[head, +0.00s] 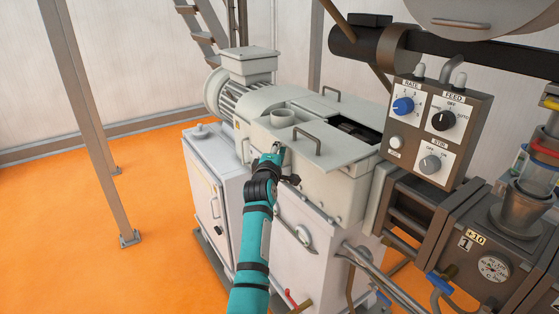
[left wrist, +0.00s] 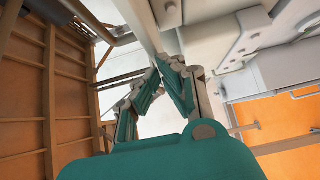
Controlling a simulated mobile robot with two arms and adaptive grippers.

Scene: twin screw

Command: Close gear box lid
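The gear box (head: 292,122) is a pale grey housing in the middle of the head view. A flat grey lid plate (head: 335,152) with a dark bar handle (head: 309,138) lies at its front side. Behind this plate is an uncovered opening (head: 352,128) with dark gear parts inside. My left gripper (head: 276,148) is at the front edge of the housing, left of the handle. In the left wrist view its fingertips (left wrist: 159,66) are together, close to a pale edge. I cannot tell whether they touch it. My right gripper is not in view.
A control box with knobs (head: 440,120) stands close on the right. A grey cabinet (head: 213,180) stands at the left, with a motor (head: 240,92) behind. Orange floor is free at left.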

